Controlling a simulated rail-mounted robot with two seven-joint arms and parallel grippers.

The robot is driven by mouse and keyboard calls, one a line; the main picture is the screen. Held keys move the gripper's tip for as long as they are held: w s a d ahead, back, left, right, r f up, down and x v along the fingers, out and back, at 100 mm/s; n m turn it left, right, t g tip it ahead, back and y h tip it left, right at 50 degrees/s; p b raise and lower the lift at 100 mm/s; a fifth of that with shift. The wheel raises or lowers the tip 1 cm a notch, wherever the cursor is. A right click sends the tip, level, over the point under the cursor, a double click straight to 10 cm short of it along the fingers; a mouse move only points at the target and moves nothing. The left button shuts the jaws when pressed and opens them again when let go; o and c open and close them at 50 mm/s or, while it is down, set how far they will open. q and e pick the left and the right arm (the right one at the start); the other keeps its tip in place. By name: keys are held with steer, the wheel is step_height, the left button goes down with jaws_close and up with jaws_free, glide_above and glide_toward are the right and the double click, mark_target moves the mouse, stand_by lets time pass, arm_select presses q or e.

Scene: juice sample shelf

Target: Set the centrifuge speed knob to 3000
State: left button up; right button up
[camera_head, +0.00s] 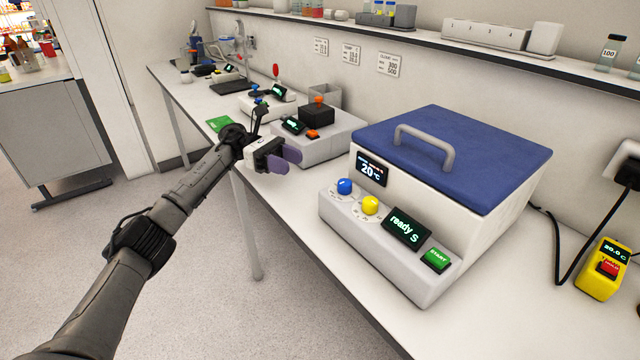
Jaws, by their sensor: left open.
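A white machine (480,222) with a blue lid (455,155) and grey handle stands on the bench at right. Its front carries a blue knob (344,186) and a yellow knob (370,205), each over a small printed dial too small to read. No label shows whether this machine is the centrifuge or which knob sets speed. My left gripper (284,159), with purple fingertips, is open and empty, left of the blue knob and apart from it. My right gripper is not in view.
The machine has a "20 °C" screen (371,169), a "ready S" display (407,228) and a green START button (437,259). A smaller grey device (322,143) with an orange knob (319,100) stands behind my left gripper. A yellow meter (603,268) is at far right.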

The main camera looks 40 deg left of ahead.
mark_target(337, 189)
arm_select(q)
steer(key=b+x, duration=0.1)
steer(key=x, duration=0.5)
steer(key=b+x, duration=0.2)
steer(key=x, duration=0.5)
steer(key=shift+s+d, duration=0.2)
steer(key=shift+d, duration=0.05)
steer(key=shift+r, duration=0.1)
steer(key=c, duration=0.6)
steer(key=shift+c, duration=0.2)
steer(key=shift+g+h, duration=0.3)
